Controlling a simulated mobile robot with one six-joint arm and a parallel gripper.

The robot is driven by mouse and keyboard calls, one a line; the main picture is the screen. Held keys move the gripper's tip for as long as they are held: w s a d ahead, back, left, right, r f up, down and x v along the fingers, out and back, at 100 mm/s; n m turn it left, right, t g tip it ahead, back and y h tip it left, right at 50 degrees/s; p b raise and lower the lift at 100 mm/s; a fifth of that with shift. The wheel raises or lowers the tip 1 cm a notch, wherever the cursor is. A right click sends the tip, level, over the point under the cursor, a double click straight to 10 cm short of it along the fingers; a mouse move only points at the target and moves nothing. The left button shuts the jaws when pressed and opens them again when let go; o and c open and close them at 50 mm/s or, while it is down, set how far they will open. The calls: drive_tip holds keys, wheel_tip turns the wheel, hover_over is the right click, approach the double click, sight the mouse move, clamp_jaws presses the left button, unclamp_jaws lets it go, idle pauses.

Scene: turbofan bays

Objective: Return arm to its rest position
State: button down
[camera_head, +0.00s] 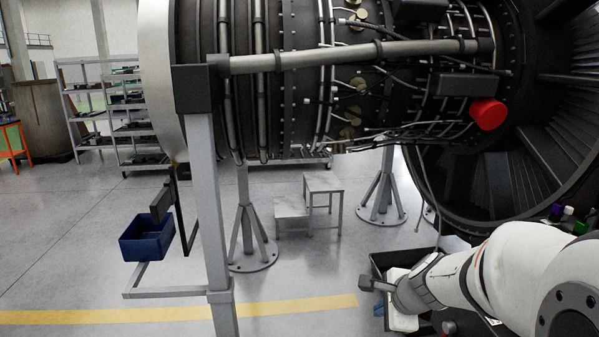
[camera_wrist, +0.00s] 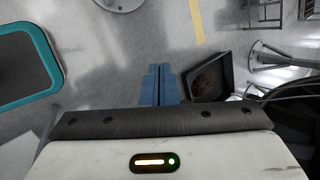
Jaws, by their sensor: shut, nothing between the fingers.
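My white arm (camera_head: 470,275) reaches in from the lower right in the head view. My gripper (camera_head: 366,284) is at its left end, low beside the engine and in front of a black bin (camera_head: 384,262). In the wrist view my gripper (camera_wrist: 158,72) shows as two blue fingers side by side, shut with nothing between them. The black bin (camera_wrist: 226,72) lies just right of the fingers there, apart from them in the picture. The floor shows beyond the fingertips.
The turbofan engine (camera_head: 290,75) fills the upper head view, with a red cap (camera_head: 487,114) on its side. A grey post (camera_head: 205,190) and a blue bin (camera_head: 147,238) stand left. A grey step (camera_head: 308,207) sits behind. A teal-edged surface (camera_wrist: 25,60) is left in the wrist view.

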drive_tip(key=s+a+r+n+g+h+b, duration=0.1)
drive_tip(key=s+a+n+g+h+b, duration=0.1)
drive_tip(key=s+n, duration=1.5)
drive_tip(key=shift+s+a+r+n+g+b, duration=0.2)
drive_tip(key=shift+s+a+n+g+b, duration=0.25)
drive_tip(key=shift+n, duration=0.35)
drive_tip(key=shift+w+d, duration=0.1)
drive_tip(key=shift+d, duration=0.1)
